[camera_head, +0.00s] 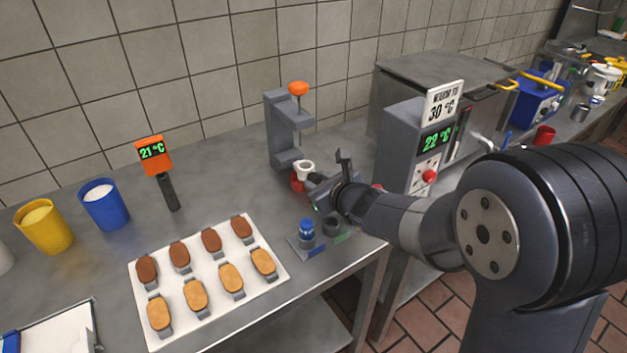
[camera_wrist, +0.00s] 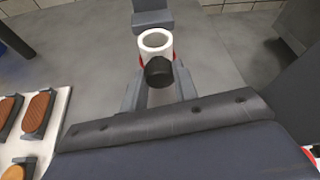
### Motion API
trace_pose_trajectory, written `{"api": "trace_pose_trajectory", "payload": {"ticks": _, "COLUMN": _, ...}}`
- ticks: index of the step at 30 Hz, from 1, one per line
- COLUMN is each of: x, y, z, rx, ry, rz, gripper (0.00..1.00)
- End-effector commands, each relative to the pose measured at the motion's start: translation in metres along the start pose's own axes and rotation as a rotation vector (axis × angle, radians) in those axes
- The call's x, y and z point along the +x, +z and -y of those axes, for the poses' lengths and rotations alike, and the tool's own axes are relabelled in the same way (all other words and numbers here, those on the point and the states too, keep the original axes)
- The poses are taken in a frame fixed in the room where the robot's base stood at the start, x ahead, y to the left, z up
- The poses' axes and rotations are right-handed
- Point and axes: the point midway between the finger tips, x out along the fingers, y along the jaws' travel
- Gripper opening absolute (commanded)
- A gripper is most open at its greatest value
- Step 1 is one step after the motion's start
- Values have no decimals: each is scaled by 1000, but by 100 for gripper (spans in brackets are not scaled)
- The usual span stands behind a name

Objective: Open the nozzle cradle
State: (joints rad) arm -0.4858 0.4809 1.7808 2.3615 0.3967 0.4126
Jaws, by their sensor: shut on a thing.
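My gripper (camera_head: 316,183) is shut on a small red piece with a white ring-shaped top (camera_head: 304,168), in front of a grey stand (camera_head: 281,130) with an orange knob. In the wrist view the white ring (camera_wrist: 155,40) is upright, its opening facing up. A short black cylinder (camera_wrist: 159,72) sits on its near side, between my two grey fingers (camera_wrist: 159,84). The fingers hide much of the piece's lower part. No part is clearly marked as the nozzle cradle. I cannot tell whether anything on this piece is open or shut.
A small base (camera_head: 297,244) with a blue-capped jar (camera_head: 306,229) and a dark ring (camera_head: 332,225) stands near the counter edge. A white tray (camera_head: 206,316) of brown and tan bars lies left. A grey 22 °C machine (camera_head: 403,148) stands right.

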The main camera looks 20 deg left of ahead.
Motion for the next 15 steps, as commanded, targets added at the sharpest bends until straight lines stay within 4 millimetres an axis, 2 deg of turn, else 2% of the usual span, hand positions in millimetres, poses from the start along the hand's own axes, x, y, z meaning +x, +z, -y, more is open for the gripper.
{"api": "trace_pose_trajectory", "payload": {"ticks": 1, "x": -7, "y": -6, "z": 0, "rx": -1, "ry": -3, "rz": 3, "gripper": 0}}
{"api": "trace_pose_trajectory", "payload": {"ticks": 7, "x": -31, "y": -14, "z": 0, "rx": 0, "ry": -3, "rz": 3, "gripper": 0}}
{"api": "trace_pose_trajectory", "payload": {"ticks": 15, "x": -36, "y": -15, "z": 0, "rx": -1, "ry": -1, "rz": 2, "gripper": 0}}
